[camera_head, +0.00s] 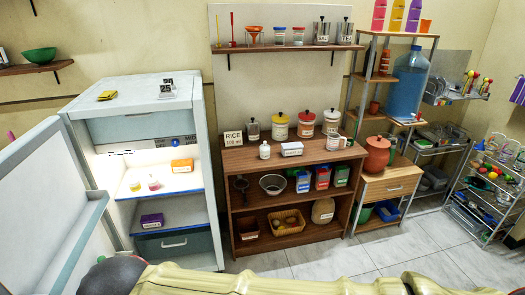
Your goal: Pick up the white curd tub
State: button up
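A white refrigerator (200,100) stands at the left with its door (45,195) swung open to the left. Two small light tubs are on its lit shelf: one with yellowish colour (135,186) at the left and one with pinkish colour (154,185) at the right. They are too small to tell which is the curd tub. A small white jar (265,150) also stands on the wooden cabinet. My arm crosses the bottom edge of the view, but my gripper cannot be made out.
An orange box (182,166) is on the same refrigerator shelf, and a purple box (152,220) is below it. The wooden cabinet (245,158) with jars stands to the right. Tiled floor (335,262) is free in front of it. A metal rack (490,190) is at the far right.

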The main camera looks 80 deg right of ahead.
aim_at(264, 154)
jog(key=z, duration=2.6)
jog(key=i+j+z, duration=0.25)
jog(key=i, duration=0.2)
jog(key=i+j+z, duration=0.25)
jog(key=i, duration=0.25)
jog(key=i+j+z, duration=0.2)
jog(key=i, duration=0.25)
